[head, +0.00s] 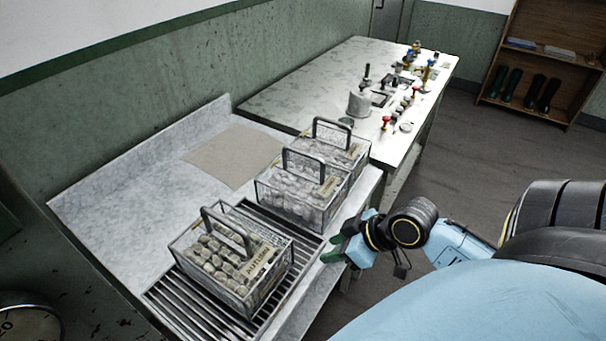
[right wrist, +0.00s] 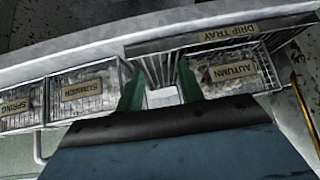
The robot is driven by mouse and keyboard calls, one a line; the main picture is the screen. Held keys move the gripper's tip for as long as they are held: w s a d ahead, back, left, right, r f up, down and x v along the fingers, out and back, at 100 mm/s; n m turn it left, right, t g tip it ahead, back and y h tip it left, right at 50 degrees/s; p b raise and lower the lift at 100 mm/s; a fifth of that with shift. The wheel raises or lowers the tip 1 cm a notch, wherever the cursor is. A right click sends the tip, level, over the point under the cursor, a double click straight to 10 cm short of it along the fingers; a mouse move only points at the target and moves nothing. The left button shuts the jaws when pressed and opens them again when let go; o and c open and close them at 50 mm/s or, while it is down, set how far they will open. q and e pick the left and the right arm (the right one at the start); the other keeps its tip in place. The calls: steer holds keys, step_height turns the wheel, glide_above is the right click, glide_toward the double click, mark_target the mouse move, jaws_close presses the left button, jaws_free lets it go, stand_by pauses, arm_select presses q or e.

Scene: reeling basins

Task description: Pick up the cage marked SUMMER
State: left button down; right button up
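The cage marked SUMMER (head: 287,200) is the middle one of three wire cages in the head view, filled with pale lumps and with a dark handle standing up on top. Its label reads SUMMER in the right wrist view (right wrist: 88,90). My right gripper (head: 337,246) is beside the counter's front edge, to the right of and nearer than the SUMMER cage, not touching it. In the right wrist view its two green fingers (right wrist: 160,88) are apart with nothing between them. My left gripper is not in view.
The AUTUMN cage (head: 222,282) stands nearer, on the slatted drip tray (head: 172,303). The SPRING cage (head: 345,153) stands just behind SUMMER. A marble table (head: 300,88) with valves and a pot (head: 359,103) lies beyond. A flat beige sheet (head: 232,155) lies on the counter.

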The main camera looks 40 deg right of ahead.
steer(key=w+d+r+t, duration=0.5)
steer(key=w+d+r, duration=0.3)
steer(key=d+r, duration=0.4)
glide_toward(303, 152)
steer(key=shift+m+t+y, duration=0.3)
steer(key=shift+t, duration=0.1)
steer(key=x, duration=0.4)
steer(key=shift+f, duration=0.35)
steer(key=shift+d+f+p+x, duration=0.1)
steer(key=shift+d+p+x, duration=0.05)
steer(key=shift+x, duration=1.35)
steer(key=shift+d+f+p+x, duration=0.1)
steer(key=shift+p+x, duration=0.05)
steer(key=shift+x, duration=1.4)
jaws_close()
steer(key=shift+r, duration=0.1)
